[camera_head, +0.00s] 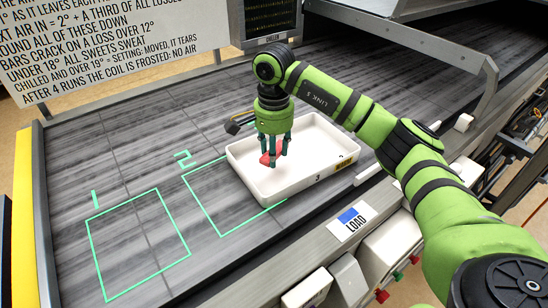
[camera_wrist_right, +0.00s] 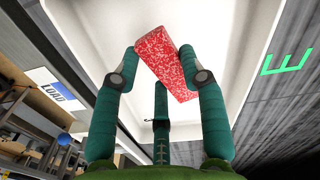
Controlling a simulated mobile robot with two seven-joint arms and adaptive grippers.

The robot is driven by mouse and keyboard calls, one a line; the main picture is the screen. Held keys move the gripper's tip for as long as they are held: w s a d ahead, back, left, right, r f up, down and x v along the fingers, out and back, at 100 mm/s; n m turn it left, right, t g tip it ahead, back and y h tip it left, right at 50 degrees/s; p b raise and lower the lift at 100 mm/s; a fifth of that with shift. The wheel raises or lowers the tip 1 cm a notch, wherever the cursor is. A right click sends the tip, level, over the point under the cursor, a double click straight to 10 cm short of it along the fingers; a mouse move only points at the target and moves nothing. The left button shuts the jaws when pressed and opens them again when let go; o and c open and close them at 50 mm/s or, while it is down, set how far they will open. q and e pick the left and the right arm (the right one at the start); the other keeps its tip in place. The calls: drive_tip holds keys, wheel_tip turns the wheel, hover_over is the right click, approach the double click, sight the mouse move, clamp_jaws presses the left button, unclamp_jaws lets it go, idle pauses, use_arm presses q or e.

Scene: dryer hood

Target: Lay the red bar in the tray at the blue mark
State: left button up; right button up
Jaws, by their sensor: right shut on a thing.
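The red bar (camera_wrist_right: 170,60), speckled with white, is between the fingers of my right gripper (camera_wrist_right: 160,78) in the right wrist view. In the head view the red bar (camera_head: 267,157) shows partly behind the fingers of my right gripper (camera_head: 274,156), over the white tray (camera_head: 241,165). The fingers are closed on the bar. The tray is otherwise empty where I can see it, and whether the bar touches its floor I cannot tell. The blue mark (camera_head: 350,215) is on the LOAD label at the belt's near edge. My left gripper is not in view.
The tray stands on a dark streaked belt (camera_head: 125,140), partly over green outline 2 (camera_head: 198,206). Green outline 1 (camera_head: 95,255) is bare at the left. A sign (camera_head: 95,45) and a dark display (camera_head: 270,20) stand at the back. A metal rail (camera_head: 300,255) runs along the front.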

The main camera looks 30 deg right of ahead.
sight(274, 172)
drive_tip(key=shift+f, duration=0.4)
wheel_tip(274, 172, down, 2)
drive_tip(key=shift+f+p, duration=0.2)
drive_tip(key=shift+p, duration=0.65)
drive_tip(key=shift+f, duration=0.6)
drive_tip(key=o, duration=1.1)
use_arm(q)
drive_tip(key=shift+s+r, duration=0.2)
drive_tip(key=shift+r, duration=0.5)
use_arm(e)
drive_tip(key=shift+o, duration=0.2)
